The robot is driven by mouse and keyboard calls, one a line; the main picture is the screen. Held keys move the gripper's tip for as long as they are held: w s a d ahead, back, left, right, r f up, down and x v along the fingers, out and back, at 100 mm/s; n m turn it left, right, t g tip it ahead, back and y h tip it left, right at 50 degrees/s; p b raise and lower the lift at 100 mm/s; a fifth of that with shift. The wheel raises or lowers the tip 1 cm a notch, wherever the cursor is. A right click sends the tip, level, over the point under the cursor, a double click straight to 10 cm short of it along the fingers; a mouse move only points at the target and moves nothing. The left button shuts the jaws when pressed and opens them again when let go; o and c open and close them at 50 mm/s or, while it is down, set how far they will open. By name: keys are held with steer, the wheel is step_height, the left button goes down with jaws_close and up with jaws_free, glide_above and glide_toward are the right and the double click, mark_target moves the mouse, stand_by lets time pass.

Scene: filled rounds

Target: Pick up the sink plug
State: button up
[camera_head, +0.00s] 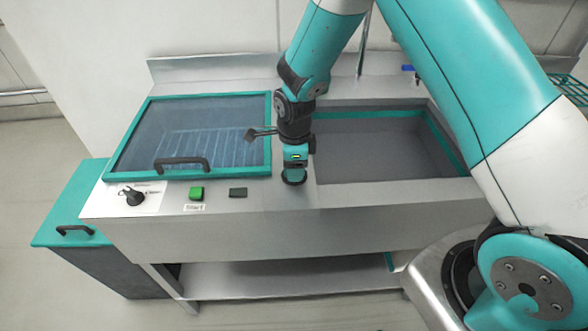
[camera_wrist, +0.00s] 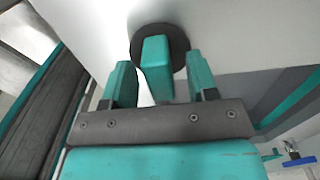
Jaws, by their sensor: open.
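The sink plug is a dark round disc (camera_head: 293,179) on the steel counter's front strip, beside the sink's left front corner. In the wrist view the disc (camera_wrist: 181,36) shows with a teal block-shaped grip (camera_wrist: 157,68) standing on it. My gripper (camera_head: 295,165) points down directly over the plug. In the wrist view its two teal fingers (camera_wrist: 160,75) are open, one on each side of the grip. A gap shows on both sides, so the fingers look apart from it. In the head view my gripper hides much of the plug.
The grey sink basin (camera_head: 385,150) lies to the right. A teal-framed lid (camera_head: 215,172) with a dark handle (camera_head: 182,162) is to the left. A green button (camera_head: 196,193), a dark block (camera_head: 238,192) and a black knob (camera_head: 133,197) sit along the front left. A teal cabinet (camera_head: 75,205) stands far left.

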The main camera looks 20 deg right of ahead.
steer(key=shift+c, duration=0.4)
jaws_close()
